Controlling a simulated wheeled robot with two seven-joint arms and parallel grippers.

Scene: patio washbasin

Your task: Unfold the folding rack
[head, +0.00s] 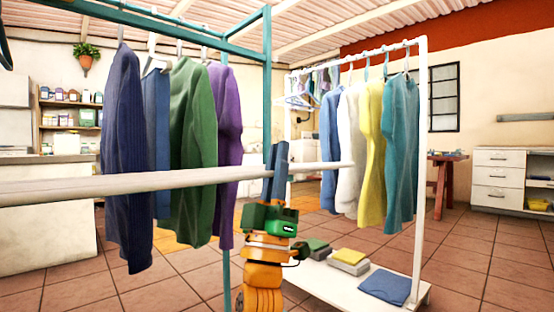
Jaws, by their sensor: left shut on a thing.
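A long pale rod (130,181) crosses the view from the left edge to near the white clothes rack. It looks like a bar of the folding rack; the rest of that rack is not clear in view. My left gripper (279,168) has dark fingers on an orange and green wrist. It is upright and shut on the rod, right of the rod's middle, with the rod's right end sticking out past it. My right gripper is not in view.
A teal frame (268,70) with hanging dark blue, green (192,150) and purple garments stands close on the left. A white wheeled rack (421,170) with shirts stands right; folded cloths lie on its base. Tiled floor (480,262) is open at right.

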